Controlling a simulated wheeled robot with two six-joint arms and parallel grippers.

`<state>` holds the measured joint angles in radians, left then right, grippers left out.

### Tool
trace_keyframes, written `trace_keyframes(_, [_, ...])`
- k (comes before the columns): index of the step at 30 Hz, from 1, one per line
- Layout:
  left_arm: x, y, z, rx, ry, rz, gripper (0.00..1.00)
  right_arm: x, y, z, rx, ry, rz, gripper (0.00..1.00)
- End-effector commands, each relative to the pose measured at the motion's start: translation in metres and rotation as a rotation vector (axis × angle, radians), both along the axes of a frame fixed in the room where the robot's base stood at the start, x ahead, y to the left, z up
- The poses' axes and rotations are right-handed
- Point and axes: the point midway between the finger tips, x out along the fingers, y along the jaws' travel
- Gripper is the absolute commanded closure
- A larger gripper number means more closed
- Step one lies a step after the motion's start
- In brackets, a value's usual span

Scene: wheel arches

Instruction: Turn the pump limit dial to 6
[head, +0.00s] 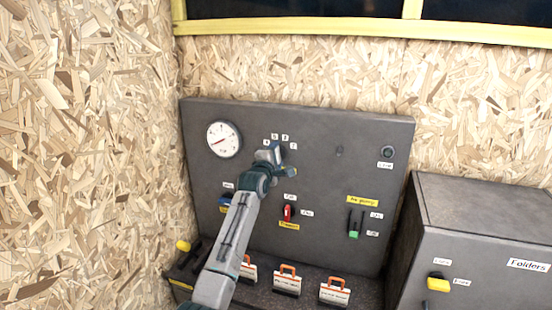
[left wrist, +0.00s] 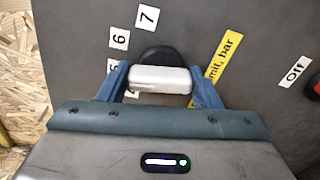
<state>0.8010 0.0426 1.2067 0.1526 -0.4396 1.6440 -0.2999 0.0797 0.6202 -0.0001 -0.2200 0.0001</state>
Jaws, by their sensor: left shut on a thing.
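The pump limit dial shows in the left wrist view as a round black knob (left wrist: 158,53) with a pale grip bar (left wrist: 160,80) across it. White number tags stand around it, among them 6 (left wrist: 119,38) and 7 (left wrist: 147,18); a tag reading 5 is partly covered by a finger. My left gripper (left wrist: 162,84) is shut on the dial, one blue finger at each end of the bar. In the head view my left gripper (head: 276,153) is against the grey panel (head: 330,190) and hides most of the dial. I cannot tell which number the dial points to. My right gripper is not in view.
A round gauge (head: 224,139) is at the panel's upper left. A red switch (head: 288,212), a green-tipped lever (head: 354,226) and a round button (head: 387,152) are also on it. Orange-handled padlock-like items (head: 287,282) stand below. A grey cabinet (head: 490,230) is at right.

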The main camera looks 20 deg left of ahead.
Motion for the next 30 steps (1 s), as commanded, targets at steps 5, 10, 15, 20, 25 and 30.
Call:
trace_keyframes(5, [0.000,-0.001,-0.002,0.141,-0.004,0.000,0.65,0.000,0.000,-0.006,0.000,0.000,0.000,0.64])
trace_keyframes(10, [0.000,-0.001,-0.002,0.275,-0.008,0.000,0.65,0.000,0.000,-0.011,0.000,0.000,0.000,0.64])
trace_keyframes(15, [0.000,-0.001,-0.002,0.388,-0.012,0.000,0.65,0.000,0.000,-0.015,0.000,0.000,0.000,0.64])
trace_keyframes(20, [0.000,-0.001,-0.002,0.464,-0.014,0.000,0.65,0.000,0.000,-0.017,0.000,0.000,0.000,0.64])
trace_keyframes(25, [0.000,-0.001,-0.002,0.512,-0.015,0.000,0.65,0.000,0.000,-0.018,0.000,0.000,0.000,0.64])
trace_keyframes(30, [0.000,-0.001,-0.002,0.531,-0.016,0.000,0.65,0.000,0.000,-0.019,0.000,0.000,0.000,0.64])
